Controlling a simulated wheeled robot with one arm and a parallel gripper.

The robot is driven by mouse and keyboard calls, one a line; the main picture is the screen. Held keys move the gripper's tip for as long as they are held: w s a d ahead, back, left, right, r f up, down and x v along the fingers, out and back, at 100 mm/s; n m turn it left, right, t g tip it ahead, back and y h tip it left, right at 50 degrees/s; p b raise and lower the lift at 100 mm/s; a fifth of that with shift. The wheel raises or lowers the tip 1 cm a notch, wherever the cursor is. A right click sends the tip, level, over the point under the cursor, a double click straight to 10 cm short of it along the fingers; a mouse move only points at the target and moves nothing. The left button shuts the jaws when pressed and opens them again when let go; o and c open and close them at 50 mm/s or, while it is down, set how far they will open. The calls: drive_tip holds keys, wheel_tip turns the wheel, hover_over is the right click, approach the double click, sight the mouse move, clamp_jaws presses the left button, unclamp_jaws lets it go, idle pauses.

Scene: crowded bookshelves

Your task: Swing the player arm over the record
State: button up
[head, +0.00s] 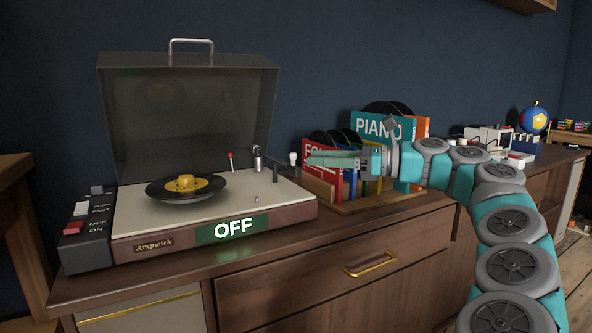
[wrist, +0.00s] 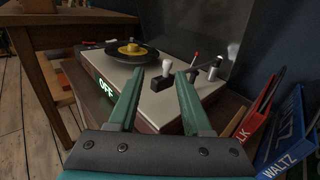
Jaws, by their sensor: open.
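The record player (head: 215,215) stands on the cabinet with its dark lid up. A black record (head: 160,195) with a yellow label lies on it; it also shows in the wrist view (wrist: 104,50). The player arm's grey pivot (head: 257,160) is at the deck's right rear, and the arm is off to the right of the record. In the wrist view a black piece with a white knob (wrist: 167,69) appears between my fingertips; whether they touch is unclear. My gripper (head: 309,158) is open, pointing left at the deck's right side. It fills the lower wrist view (wrist: 160,74).
A red lever (head: 231,156) stands behind the record. A switch box (head: 85,240) is at the player's left, and the front sign reads OFF. A rack of records (head: 320,188) stands close to the right, under my gripper. The raised lid (head: 190,110) bounds the back.

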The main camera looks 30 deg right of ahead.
sight(293, 157)
drive_tip(key=shift+m+t, duration=0.3)
drive_tip(key=shift+m, duration=0.1)
drive_tip(key=x, duration=0.2)
drive_tip(key=b+x, duration=0.1)
drive_tip(key=x, duration=0.4)
drive_tip(key=shift+w+d+f, duration=0.3)
drive_tip(key=shift+w+d, duration=0.1)
clamp_jaws()
idle(0.8)
